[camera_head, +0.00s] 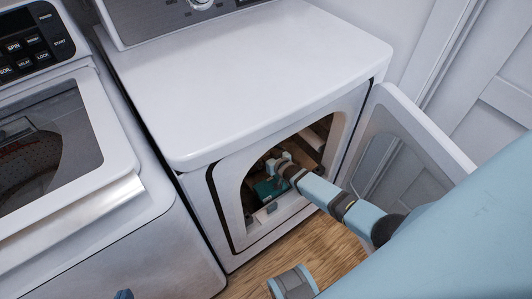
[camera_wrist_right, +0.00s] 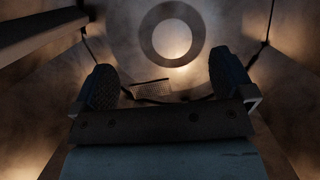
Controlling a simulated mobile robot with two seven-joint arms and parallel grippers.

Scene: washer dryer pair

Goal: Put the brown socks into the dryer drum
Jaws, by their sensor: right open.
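The dryer's door is open on the right, and its drum (camera_wrist_right: 290,75) fills the right wrist view. My right arm reaches through the doorway in the head view, with its hand inside the opening. My right gripper (camera_wrist_right: 162,78) is open, its two fingers well apart, with nothing held between them. A small pale speckled patch (camera_wrist_right: 151,88) shows beyond the fingers, low on the drum's back; I cannot tell if it is the socks. No brown socks are clearly seen. Only a blue tip of my left gripper (camera_head: 123,294) shows at the bottom edge.
The dryer (camera_head: 245,75) has a bare white top. Wooden floor (camera_head: 255,280) shows in front.

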